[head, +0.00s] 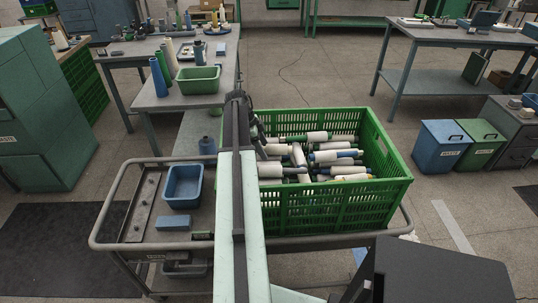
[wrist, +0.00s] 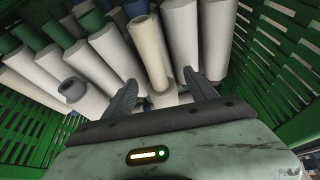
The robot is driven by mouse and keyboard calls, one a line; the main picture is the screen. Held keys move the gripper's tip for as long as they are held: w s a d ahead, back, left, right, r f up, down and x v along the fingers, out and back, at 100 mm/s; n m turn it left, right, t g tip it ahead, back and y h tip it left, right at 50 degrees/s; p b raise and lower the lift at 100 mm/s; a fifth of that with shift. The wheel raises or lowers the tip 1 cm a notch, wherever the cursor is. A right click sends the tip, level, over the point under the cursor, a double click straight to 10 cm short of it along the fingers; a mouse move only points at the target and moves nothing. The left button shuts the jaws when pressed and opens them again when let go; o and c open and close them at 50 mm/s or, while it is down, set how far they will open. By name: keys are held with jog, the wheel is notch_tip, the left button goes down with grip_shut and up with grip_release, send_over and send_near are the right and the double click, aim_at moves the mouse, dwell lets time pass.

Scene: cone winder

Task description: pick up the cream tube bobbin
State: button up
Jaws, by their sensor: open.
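The cream tube bobbin (wrist: 149,52) lies among white bobbins in the green crate. In the wrist view it is slimmer and yellower than its neighbours. In the head view my arm reaches over the left side of the green crate (head: 390,178), and I cannot single out the cream tube there.
White bobbins (wrist: 180,35) lie close on both sides of the cream one. A grey-ended bobbin (wrist: 72,89) lies at left. The crate's slatted wall (wrist: 262,62) rises at right. A blue bin (head: 183,187) sits on the cart left of my arm.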

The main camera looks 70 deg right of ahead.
jog(key=shift+r, duration=0.1)
grip_shut()
jog(key=shift+r, duration=0.1)
notch_tip(320, 180, up, 10)
jog(key=p, duration=1)
